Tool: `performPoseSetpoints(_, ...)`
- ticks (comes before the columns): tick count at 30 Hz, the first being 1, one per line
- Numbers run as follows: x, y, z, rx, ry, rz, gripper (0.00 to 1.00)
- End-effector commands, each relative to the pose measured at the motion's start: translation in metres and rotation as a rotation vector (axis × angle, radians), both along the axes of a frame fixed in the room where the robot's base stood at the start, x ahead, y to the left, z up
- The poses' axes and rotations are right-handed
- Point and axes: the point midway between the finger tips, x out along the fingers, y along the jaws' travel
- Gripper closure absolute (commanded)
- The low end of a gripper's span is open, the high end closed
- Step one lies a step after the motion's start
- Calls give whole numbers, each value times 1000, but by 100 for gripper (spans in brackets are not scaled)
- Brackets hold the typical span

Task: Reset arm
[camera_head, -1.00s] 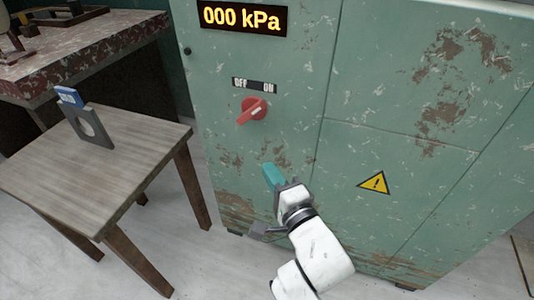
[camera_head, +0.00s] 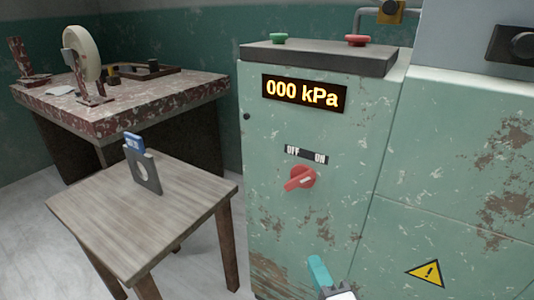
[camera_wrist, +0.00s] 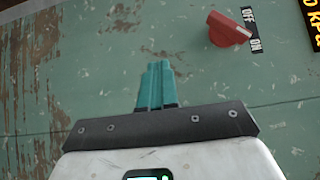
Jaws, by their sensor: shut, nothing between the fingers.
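My gripper (camera_head: 319,272) shows at the bottom of the head view, in front of the green cabinet (camera_head: 350,190). Its teal fingers are together and empty in the wrist view (camera_wrist: 156,82). The red rotary switch (camera_head: 300,178) on the cabinet front is up and left of my gripper in the head view, apart from it. The wrist view also shows the red switch (camera_wrist: 228,28) at the upper right. The display (camera_head: 303,94) reads 000 kPa. Most of my arm is out of the head view.
A wooden stool (camera_head: 95,215) at the left bears a grey plate with a hole (camera_head: 147,172) and a blue item (camera_head: 133,143). A red speckled bench (camera_head: 180,98) stands behind it. Green (camera_head: 279,38) and red (camera_head: 357,40) buttons top the cabinet.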

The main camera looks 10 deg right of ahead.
Motion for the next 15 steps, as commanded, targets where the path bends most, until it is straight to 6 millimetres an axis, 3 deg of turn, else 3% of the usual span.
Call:
performPoseSetpoints(4, -7, -24, -23, -131, 99, -60, 100)
performPoseSetpoints(8, -26, -59, -62, -354, 287, -106, 100)
performPoseSetpoints(15, -92, -109, -133, -782, 688, 26, 100)
